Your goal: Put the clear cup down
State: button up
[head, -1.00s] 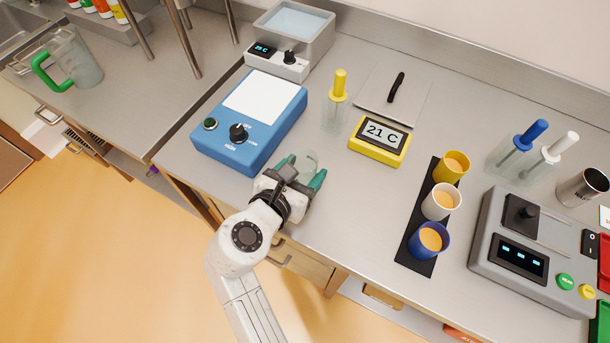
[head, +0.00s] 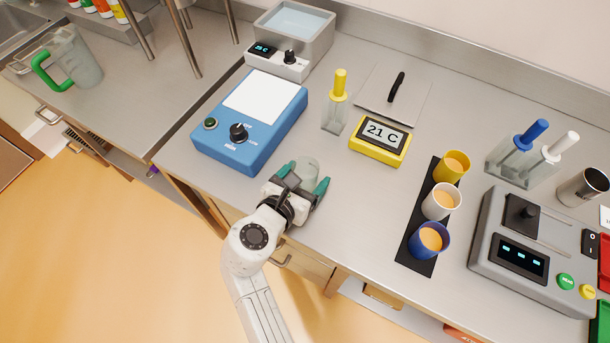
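The clear cup (head: 308,168) is a small see-through cup, upright between the two green-tipped fingers of my gripper (head: 307,178). The gripper is closed around its sides, just in front of the blue device at the near part of the counter. The fingers partly hide the cup's lower part. I cannot tell whether its base touches the steel counter (head: 345,210).
The blue device (head: 262,135) stands to the left of the cup. A yellow thermometer display (head: 380,141) and a clear holder with a yellow-handled tool (head: 336,110) are behind. A black strip with three filled cups (head: 416,267) lies right. The counter between is free.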

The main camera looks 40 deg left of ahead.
jog(key=shift+o, duration=1)
jog(key=shift+r, duration=0.15)
jog(key=v, duration=1.2)
dwell(0.4)
